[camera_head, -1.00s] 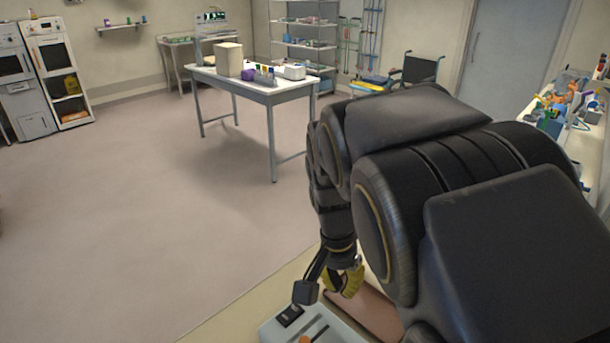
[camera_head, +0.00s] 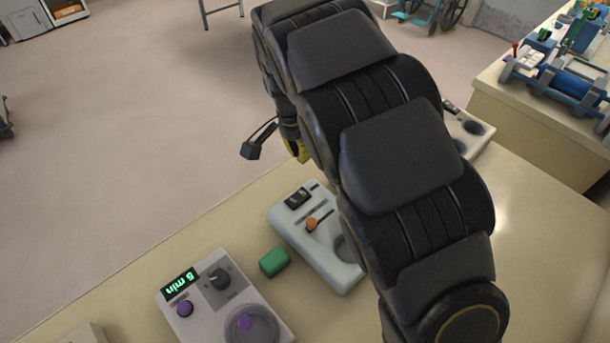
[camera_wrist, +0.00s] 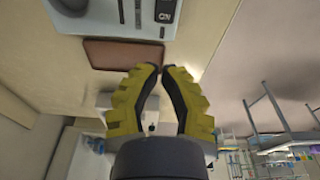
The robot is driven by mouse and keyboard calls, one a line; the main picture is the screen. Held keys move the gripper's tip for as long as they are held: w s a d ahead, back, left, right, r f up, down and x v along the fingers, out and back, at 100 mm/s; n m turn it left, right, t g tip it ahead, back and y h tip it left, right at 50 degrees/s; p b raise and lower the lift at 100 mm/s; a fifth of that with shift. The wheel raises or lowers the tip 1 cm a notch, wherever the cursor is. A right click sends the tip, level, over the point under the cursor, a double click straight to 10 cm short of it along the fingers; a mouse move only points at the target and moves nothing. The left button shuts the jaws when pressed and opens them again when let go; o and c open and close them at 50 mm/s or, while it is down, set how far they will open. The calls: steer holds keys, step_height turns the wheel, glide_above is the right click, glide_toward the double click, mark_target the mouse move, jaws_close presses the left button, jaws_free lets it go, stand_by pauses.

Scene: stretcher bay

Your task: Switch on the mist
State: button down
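A pale device (camera_head: 285,225) stands on the counter in the head view. It carries a black switch (camera_head: 298,198) and an orange-tipped slider (camera_head: 312,223). No mist label is readable. In the wrist view a pale device (camera_wrist: 115,30) at the top has a dark switch (camera_wrist: 165,12) marked ON. My gripper's yellow fingers (camera_head: 298,150) are partly hidden behind my arm, beyond the device. In the wrist view my gripper (camera_wrist: 161,68) has its fingertips drawn together, with nothing between them. The tips are apart from the switch. No mist is visible.
A grey unit (camera_head: 225,310) with a "5 min" display and purple knobs stands at front left. A green block (camera_head: 274,262) lies between the units. Another pale unit (camera_head: 478,140) lies right of my arm. A brown pad (camera_wrist: 120,54) lies near the device in the wrist view.

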mark_target(307, 192)
steer(key=f, duration=0.4)
steer(key=w+d+f, duration=0.1)
steer(key=f, duration=0.8)
steer(key=shift+w+d+f, duration=0.25)
steer(key=shift+f, duration=0.05)
steer(key=shift+f+g+y, duration=0.3)
steer(key=shift+f, duration=0.05)
steer(key=shift+r, duration=0.2)
steer(key=shift+w+r, duration=0.1)
steer(key=shift+r, duration=0.55)
